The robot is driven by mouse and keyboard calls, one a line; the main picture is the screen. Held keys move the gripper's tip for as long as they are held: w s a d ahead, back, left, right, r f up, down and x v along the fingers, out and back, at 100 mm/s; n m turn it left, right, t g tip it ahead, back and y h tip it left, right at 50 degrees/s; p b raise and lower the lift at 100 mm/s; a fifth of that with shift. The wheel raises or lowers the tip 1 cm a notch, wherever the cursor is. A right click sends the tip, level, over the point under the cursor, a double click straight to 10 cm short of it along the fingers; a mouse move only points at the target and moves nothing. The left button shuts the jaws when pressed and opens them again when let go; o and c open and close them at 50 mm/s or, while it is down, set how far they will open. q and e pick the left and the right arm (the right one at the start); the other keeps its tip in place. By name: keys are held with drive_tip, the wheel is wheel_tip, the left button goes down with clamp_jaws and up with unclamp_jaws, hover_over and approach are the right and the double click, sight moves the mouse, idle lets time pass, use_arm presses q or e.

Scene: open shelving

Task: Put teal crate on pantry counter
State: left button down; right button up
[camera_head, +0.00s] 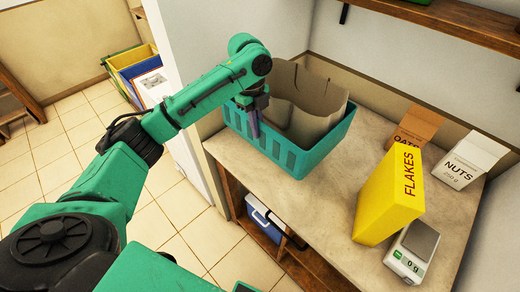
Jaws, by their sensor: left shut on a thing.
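The teal crate (297,160) is at the far left end of the pantry counter (300,218), upright, with a brown paper bag (312,100) standing in it. I cannot tell whether its base touches the counter top or hangs just above it. My left gripper (254,122) points down at the crate's near-left side and is shut on its rim. A purple strip shows at the fingertips; the fingers partly hide the rim there. My right gripper is not in view.
A yellow flakes box (388,195), a scale (412,250), an oats box (415,125) and a nuts box (470,160) stand on the counter's right part. A wooden shelf (450,22) hangs above. Bare counter lies between crate and flakes box. A blue-and-white container (264,220) sits below.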

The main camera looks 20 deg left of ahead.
sight(257, 149)
use_arm(q)
wheel_tip(257, 149, down, 10)
drive_tip(key=shift+s+r+p, duration=0.1)
drive_tip(key=shift+r+p, duration=0.05)
drive_tip(key=shift+p, duration=0.65)
drive_tip(key=c, duration=1.1)
unclamp_jaws()
drive_tip(key=shift+s, duration=0.2)
drive_tip(key=shift+c, duration=0.2)
drive_tip(key=shift+o, duration=0.6)
